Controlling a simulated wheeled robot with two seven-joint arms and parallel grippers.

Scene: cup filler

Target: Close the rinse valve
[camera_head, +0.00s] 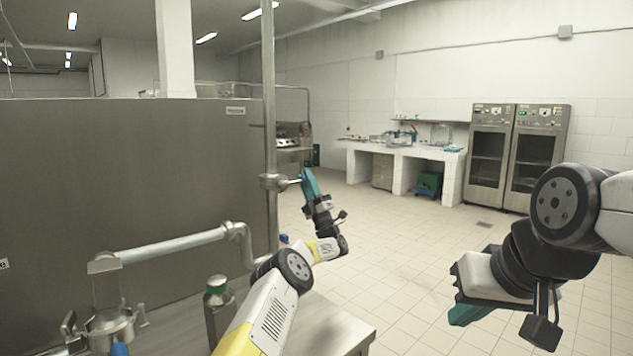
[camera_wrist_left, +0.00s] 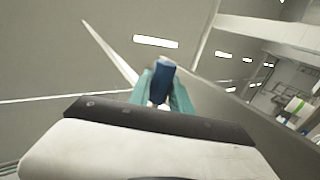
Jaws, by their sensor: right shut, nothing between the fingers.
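The valve (camera_head: 270,182) sits on the tall vertical steel pipe. Its lever sticks out to the right, toward my left gripper (camera_head: 309,183). In the left wrist view the blue handle (camera_wrist_left: 160,81) lies between the teal fingers of my left gripper (camera_wrist_left: 163,88), which appear to touch it on both sides. In the head view the fingers hide the handle's tip. My right gripper (camera_head: 468,313) is shut and empty at the lower right, over the floor and away from the valve.
A large steel tank wall (camera_head: 130,190) stands behind the pipe. A horizontal pipe (camera_head: 175,242), a clamped fitting (camera_head: 112,325) and a green-topped steel bottle (camera_head: 217,300) are at lower left, by the steel table (camera_head: 335,325). Open tiled floor lies to the right.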

